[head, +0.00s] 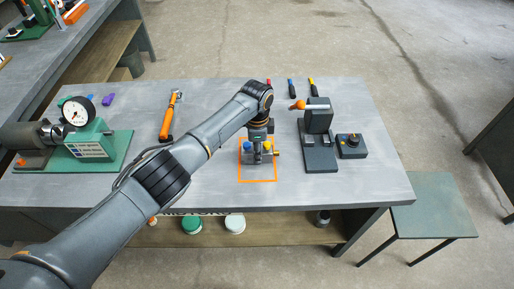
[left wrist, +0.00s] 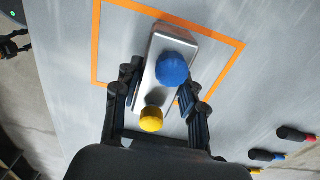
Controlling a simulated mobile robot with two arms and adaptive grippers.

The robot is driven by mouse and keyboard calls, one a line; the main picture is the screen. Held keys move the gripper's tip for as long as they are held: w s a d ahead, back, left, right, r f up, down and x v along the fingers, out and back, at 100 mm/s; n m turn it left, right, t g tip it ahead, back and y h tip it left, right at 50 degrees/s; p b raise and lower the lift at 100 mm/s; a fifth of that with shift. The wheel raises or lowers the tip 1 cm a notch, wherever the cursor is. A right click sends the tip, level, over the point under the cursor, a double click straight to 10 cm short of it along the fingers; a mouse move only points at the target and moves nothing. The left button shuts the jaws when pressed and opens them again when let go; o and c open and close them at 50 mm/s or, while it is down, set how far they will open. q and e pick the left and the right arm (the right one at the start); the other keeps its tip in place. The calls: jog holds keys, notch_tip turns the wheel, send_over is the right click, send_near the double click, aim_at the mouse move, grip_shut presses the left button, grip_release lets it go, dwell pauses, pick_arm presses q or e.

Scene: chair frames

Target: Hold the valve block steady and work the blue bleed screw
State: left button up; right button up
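The valve block (left wrist: 161,48) is a silver metal block on the table. A blue bleed screw (left wrist: 173,69) stands on its upper face and a yellow knob (left wrist: 151,119) at its near end. In the head view the blue screw (head: 247,146) shows beside my left gripper (head: 257,158), which hides part of the block. In the left wrist view my left gripper (left wrist: 160,92) has its fingers on either side of the block. The block lies slightly askew between them, and a narrow gap shows on the right. My right gripper is in neither view.
An orange outline (head: 258,181) is marked around the block on the grey table (head: 330,187). A black press-like fixture (head: 319,135) and a control box (head: 351,146) stand to the right. An orange-handled tool (head: 170,117) and a dial gauge fixture (head: 88,135) are left.

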pick_arm(q)
grip_shut()
dwell(1.0)
jog(key=o, duration=0.8)
grip_release()
jog(key=shift+c, duration=0.3)
grip_shut()
